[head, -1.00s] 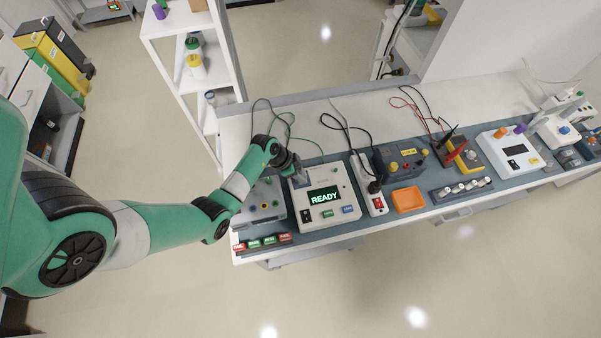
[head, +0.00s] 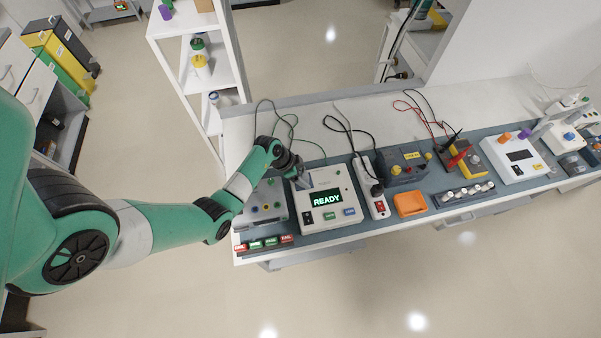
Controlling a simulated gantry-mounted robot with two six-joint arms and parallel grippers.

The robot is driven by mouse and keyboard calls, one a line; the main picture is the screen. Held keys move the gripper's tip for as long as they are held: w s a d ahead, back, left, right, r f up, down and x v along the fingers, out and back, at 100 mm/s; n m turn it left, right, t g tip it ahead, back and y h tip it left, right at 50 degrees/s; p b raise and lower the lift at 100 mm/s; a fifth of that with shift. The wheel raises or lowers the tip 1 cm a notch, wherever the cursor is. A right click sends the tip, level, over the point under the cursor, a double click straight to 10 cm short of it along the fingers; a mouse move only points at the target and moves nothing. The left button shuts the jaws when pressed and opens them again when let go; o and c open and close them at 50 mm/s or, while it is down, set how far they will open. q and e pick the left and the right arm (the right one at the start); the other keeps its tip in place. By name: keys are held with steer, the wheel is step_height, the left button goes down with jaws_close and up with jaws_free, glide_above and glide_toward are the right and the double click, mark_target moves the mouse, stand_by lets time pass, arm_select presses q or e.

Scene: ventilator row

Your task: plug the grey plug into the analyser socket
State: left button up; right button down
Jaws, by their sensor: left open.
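The white analyser (head: 341,185) stands on the bench with a lit green READY display (head: 327,197). My left gripper (head: 302,182) is open at the analyser's back left corner, pointing down. It is small and partly covered by its own wrist. I cannot make out the grey plug or the socket; the gripper and wrist cover that corner. A green cable (head: 293,124) and a dark cable (head: 257,107) loop behind the wrist. My right gripper is not in view.
A grey device (head: 262,212) stands left of the analyser under my arm. A white power strip (head: 366,172), an orange tray (head: 410,203) and a dark box with knobs (head: 403,167) stand to its right. Small labelled blocks (head: 263,243) line the front left edge.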

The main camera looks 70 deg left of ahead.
arm_select(q)
steer(key=p+v, duration=0.1)
steer(key=v, duration=1)
steer(key=shift+r, duration=0.25)
steer(key=shift+d, duration=0.1)
